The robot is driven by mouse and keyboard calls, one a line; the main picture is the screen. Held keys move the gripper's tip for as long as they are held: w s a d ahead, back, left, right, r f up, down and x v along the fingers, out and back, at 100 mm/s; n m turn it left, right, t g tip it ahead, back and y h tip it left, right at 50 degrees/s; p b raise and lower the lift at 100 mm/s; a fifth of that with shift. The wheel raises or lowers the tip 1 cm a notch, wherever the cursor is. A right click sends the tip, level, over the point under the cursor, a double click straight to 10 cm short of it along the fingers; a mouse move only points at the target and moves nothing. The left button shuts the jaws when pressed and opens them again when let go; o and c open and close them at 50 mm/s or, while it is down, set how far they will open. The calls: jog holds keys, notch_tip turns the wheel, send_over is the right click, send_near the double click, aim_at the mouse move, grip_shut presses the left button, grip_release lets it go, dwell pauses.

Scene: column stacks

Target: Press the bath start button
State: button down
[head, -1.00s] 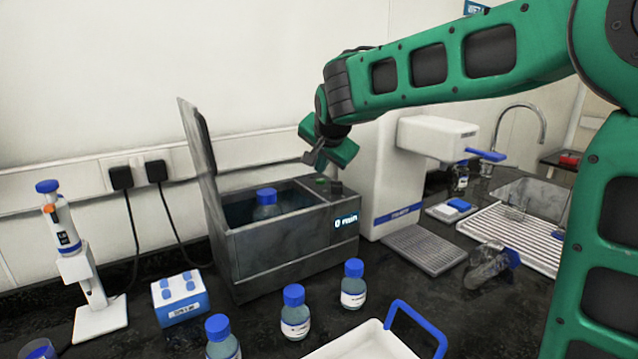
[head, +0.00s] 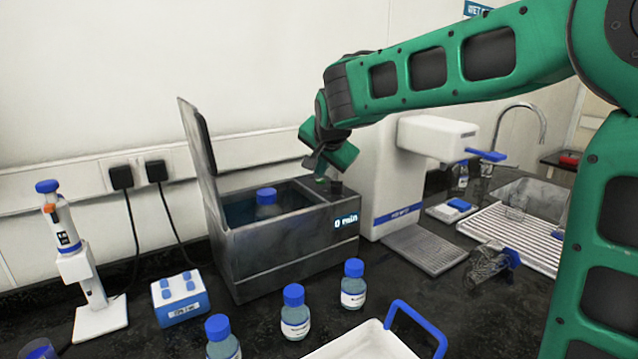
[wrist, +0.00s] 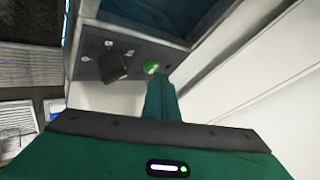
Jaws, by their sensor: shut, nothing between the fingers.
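The water bath (head: 285,252) is a dark metal box with its lid (head: 200,150) raised. Its display (head: 346,221) reads "0 min". A blue-capped bottle (head: 267,203) stands in the basin. In the wrist view, the green start button (wrist: 152,67) sits on the bath's top panel beside a dark knob (wrist: 116,66). In the head view the gripper hides the button.
A white dispenser (head: 395,180) stands just right of the bath. Several blue-capped bottles (head: 295,312) and a white tray (head: 360,342) are in front. A pipette stand (head: 95,300) and a blue-and-white rack (head: 180,300) are at left. The wall is close behind.

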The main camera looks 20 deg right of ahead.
aim_at(321, 183)
jog(key=shift+f, duration=0.4)
dwell(0.8)
jog(key=shift+r, duration=0.85)
jog(key=shift+r, duration=2.5)
